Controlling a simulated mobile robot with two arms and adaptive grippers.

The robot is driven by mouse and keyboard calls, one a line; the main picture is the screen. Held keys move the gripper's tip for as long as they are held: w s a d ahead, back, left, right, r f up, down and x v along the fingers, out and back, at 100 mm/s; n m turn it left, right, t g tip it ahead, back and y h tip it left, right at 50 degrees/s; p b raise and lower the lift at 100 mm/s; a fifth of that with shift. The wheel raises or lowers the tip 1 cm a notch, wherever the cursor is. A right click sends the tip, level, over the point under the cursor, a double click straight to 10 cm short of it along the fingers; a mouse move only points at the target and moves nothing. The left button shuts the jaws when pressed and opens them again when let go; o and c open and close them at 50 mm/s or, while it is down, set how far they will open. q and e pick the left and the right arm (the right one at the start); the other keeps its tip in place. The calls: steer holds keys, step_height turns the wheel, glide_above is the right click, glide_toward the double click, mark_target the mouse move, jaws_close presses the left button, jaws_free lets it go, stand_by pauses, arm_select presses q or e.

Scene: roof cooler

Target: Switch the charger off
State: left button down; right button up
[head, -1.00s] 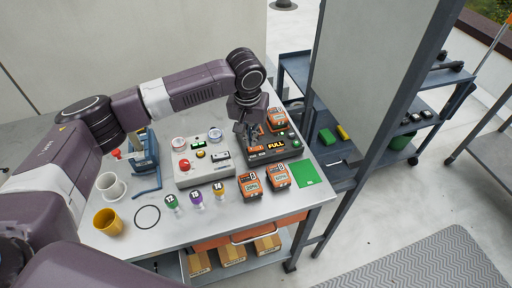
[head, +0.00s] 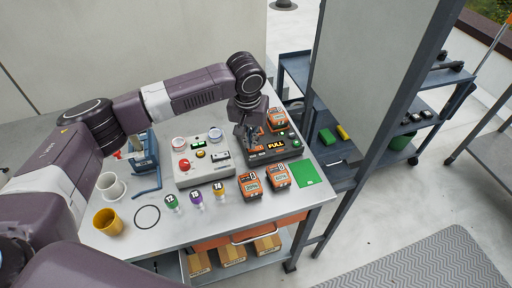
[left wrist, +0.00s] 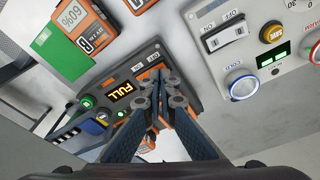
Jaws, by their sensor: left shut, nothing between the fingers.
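The charger (head: 276,158) is a dark box on the metal table, with an amber "FULL" display and orange battery packs at its back. It also shows in the left wrist view (left wrist: 181,82), with the display, a green light and small ON and OFF labels. My left gripper (head: 247,147) is shut and empty, pointing down at the charger's left part. In the left wrist view its fingertips (left wrist: 158,74) are together beside the labels and cover the switch there. I cannot tell whether they touch it or which way it is set. My right gripper is not in view.
A grey control box (head: 203,175) with a red button, knobs and its own ON/OFF switch stands just left of the charger. Orange batteries (head: 250,186) and a green card (head: 304,173) lie in front. A dark post (head: 385,125) rises at the table's right.

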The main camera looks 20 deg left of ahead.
arm_select(q)
steer(key=shift+f, duration=0.6)
step_height(320, 180, up, 7)
steer(key=p, duration=0.8)
steer(key=shift+r+p, duration=0.1)
steer(key=shift+p, duration=0.3)
stand_by(0.5)
